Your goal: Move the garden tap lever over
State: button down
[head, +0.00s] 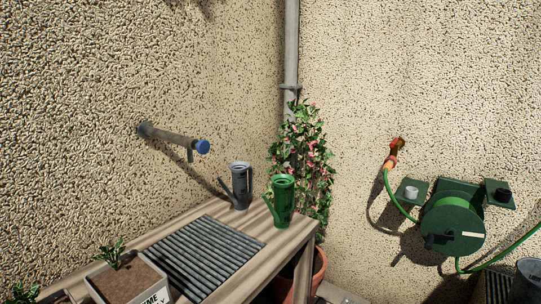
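A grey tap-like pipe (168,137) sticks out from the left wall, above the wooden bench. It has a blue round end (202,146) and a short spout pointing down. An orange-red fitting (394,152) on the right wall has a green hose attached below it. A separate lever cannot be made out on either one, so I cannot tell how the lever is turned. My gripper is not in view.
The slatted wooden bench (286,244) below the pipe carries a grey watering can (240,186), a green watering can (284,200) and a planter (128,280). A flowering plant (301,150) fills the corner by the drainpipe (291,50). A green hose reel (453,222) hangs at right.

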aim_at(394, 141)
jog(key=z, duration=0.15)
jog(key=k, duration=0.6)
jog(key=z, duration=0.5)
jog(key=k, duration=0.75)
jog(key=z, duration=0.5)
jog(key=i, duration=1.5)
jog(key=u, duration=0.55)
jog(key=i, duration=1.15)
jog(key=u, duration=0.4)
